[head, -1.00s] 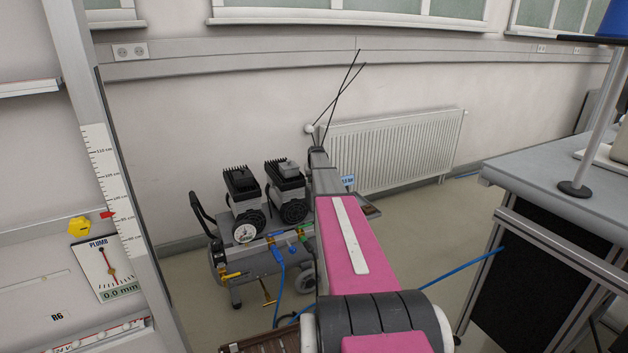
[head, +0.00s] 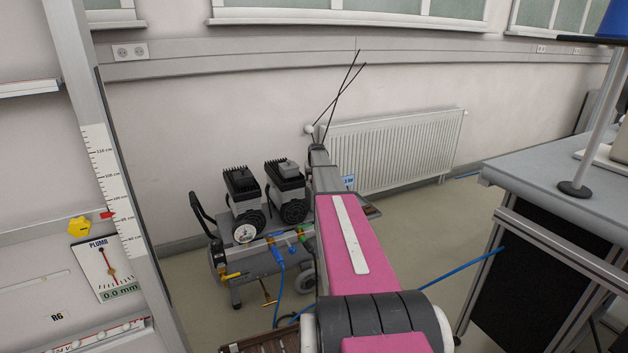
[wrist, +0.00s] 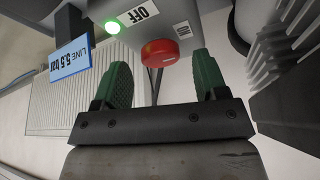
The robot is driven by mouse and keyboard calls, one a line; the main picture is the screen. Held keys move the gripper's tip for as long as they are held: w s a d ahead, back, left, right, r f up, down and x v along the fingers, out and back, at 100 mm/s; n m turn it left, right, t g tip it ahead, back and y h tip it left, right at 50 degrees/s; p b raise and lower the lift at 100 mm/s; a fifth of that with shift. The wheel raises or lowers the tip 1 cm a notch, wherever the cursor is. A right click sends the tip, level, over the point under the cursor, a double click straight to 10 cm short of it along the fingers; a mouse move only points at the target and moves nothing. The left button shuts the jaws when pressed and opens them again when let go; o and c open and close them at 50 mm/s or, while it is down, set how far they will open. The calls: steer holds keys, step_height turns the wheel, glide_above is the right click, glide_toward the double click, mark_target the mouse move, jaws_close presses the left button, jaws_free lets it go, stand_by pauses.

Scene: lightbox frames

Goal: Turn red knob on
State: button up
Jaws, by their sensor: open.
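The red knob (wrist: 160,52) is on a grey box (wrist: 160,15) in the wrist view. An upside-down OFF label sits above and left of it and a smaller label, apparently ON, to its right. My gripper (wrist: 163,78) is open, with its two green fingers on either side of the knob and gaps left between them and it. The knob lies just beyond the fingertips or between them; I cannot tell which. The head view shows the compressor (head: 245,262) partly behind my arm; the knob and gripper are hidden there.
A lit green lamp (wrist: 112,27) and a blue "LINE 5.5 bar" sign (wrist: 70,60) are left of the knob. Dark cooling fins (wrist: 285,55) stand to the right. A radiator (head: 395,150) is on the wall, a workbench (head: 560,180) at right, and blue hose runs across the floor.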

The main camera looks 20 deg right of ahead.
steer(key=v, duration=0.9)
